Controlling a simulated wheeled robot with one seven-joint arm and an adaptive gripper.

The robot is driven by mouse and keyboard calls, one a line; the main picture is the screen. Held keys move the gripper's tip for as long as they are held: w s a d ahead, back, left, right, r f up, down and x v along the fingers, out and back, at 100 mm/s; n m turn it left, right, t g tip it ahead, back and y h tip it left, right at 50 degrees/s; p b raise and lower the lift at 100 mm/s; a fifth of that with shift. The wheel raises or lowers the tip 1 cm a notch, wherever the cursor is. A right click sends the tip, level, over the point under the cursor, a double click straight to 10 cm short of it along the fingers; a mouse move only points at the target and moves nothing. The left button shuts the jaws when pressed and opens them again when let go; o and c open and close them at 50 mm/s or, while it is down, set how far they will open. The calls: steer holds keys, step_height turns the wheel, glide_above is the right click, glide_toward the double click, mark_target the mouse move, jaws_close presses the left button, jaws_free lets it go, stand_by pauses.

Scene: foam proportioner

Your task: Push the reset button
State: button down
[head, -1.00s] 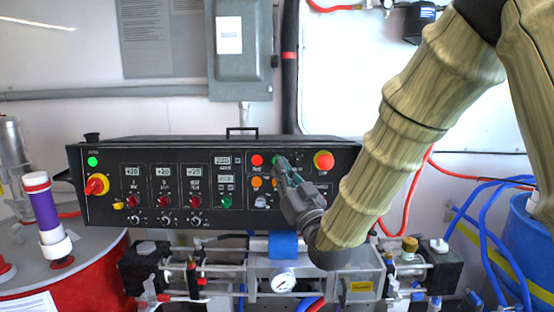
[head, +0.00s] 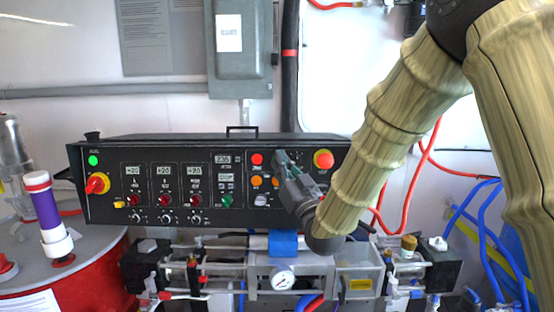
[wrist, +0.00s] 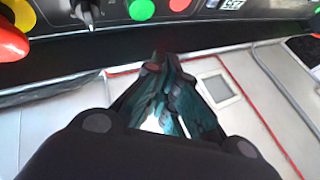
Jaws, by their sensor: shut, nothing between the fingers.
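The black control panel (head: 105,155) spans the middle of the head view. My gripper (head: 281,157) is shut and empty, in front of the panel's right part. In the wrist view its fingertips (wrist: 172,62) point toward the panel's edge, apart from the buttons there. A red button (head: 257,159) shows just left of the gripper. A green button (wrist: 141,10) shows in the wrist view but is hidden behind my gripper in the head view. Two orange buttons, one of them (head: 256,181) clear of my gripper, sit lower. I cannot read which button is marked reset.
A red-and-yellow rotary switch (head: 97,184) is at the panel's left. Pump fittings and a gauge (head: 283,279) lie below. Blue hoses (head: 487,240) hang at the right.

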steer(key=shift+w+f+b, duration=0.2)
steer(key=shift+w, duration=0.85)
steer(key=shift+w+f+b, duration=0.15)
steer(key=shift+w+f, duration=0.05)
steer(key=shift+w, duration=0.8)
steer(key=shift+w+f+b, duration=0.15)
steer(key=shift+w+b, duration=0.4)
steer(key=shift+w, duration=0.3)
stand_by(0.8)
steer(key=shift+s, duration=0.85)
steer(key=s, duration=0.2)
steer(key=s+r+b, duration=0.1)
steer(key=s, duration=0.2)
steer(key=shift+r, duration=0.1)
stand_by(0.5)
steer(key=shift+a, duration=0.1)
stand_by(0.4)
